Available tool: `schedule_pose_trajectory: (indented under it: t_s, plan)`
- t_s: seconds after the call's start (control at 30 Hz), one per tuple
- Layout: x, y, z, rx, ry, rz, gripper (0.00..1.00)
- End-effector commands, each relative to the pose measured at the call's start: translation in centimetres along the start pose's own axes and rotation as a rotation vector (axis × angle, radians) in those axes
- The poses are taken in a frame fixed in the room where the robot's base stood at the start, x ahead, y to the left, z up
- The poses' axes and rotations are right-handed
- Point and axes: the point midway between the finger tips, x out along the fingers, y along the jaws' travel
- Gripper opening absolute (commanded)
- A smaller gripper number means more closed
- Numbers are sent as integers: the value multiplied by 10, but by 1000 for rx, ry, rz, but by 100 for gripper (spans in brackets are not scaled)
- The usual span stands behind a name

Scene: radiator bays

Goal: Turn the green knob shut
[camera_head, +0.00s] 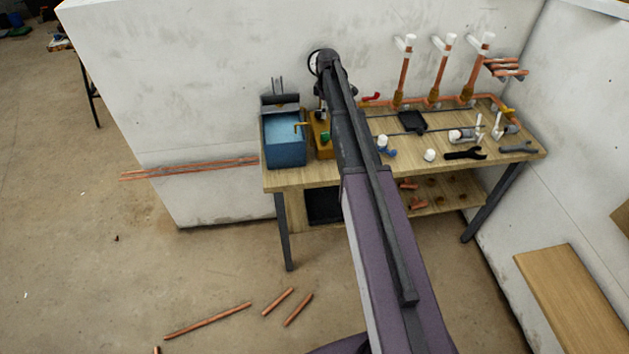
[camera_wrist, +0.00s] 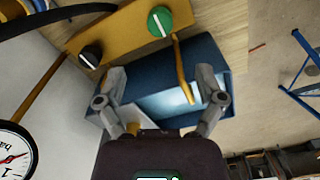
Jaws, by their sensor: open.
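The green knob (camera_wrist: 160,20) has a white pointer mark and sits on a yellow panel (camera_wrist: 126,32), near the top of the wrist view. It also shows small in the head view (camera_head: 324,138), at the bench's left part, beside my arm. A black knob (camera_wrist: 91,56) with a white mark sits on the same panel, to the left. My gripper (camera_wrist: 162,76) is open and empty, its fingertips apart and pointing towards the panel. In the picture the green knob lies above the fingertips, not between them. My arm partly hides the panel in the head view.
A blue box (camera_head: 285,140) stands left of the panel; a bent yellow pipe (camera_wrist: 183,70) crosses in front of it. A round gauge (camera_wrist: 14,158) is at the wrist view's left edge. Copper pipes (camera_head: 404,75), fittings and tools occupy the wooden bench's right side.

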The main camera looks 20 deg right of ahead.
Motion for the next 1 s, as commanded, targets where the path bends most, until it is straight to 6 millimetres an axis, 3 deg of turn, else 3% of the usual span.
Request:
schedule_pose_trajectory:
  t_s: [0.33, 1.0]
  plan:
    - [-29, 0, 0, 0, 0, 0, 88]
    - [-1, -89, 2, 244, 0, 0, 88]
